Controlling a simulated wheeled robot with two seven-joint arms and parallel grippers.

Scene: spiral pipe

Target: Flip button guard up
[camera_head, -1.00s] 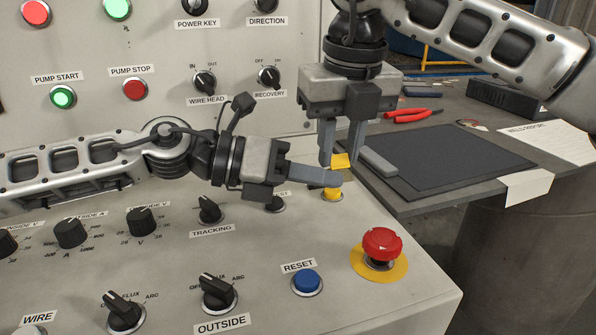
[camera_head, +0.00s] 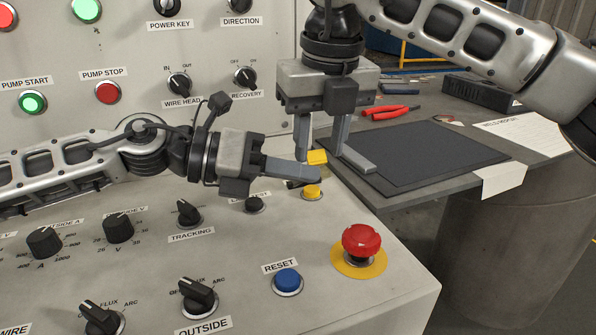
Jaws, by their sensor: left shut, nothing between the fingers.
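The yellow button guard (camera_head: 317,157) stands raised above the yellow button (camera_head: 312,192) on the sloped panel. My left gripper (camera_head: 319,173) is shut and empty; its fingertips lie level just below the guard in the picture, above the button. They cover the guard's lower part and hinge, and I cannot tell whether they touch it. My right gripper (camera_head: 335,163) points down from above with its fingers spread apart. The guard shows between them, close to the left finger; contact is unclear.
The red emergency button (camera_head: 361,243) and the blue reset button (camera_head: 287,281) are in front. Several black knobs are at the left. A grey table (camera_head: 425,190) with a dark mat (camera_head: 430,155) and red pliers (camera_head: 391,112) is at the right.

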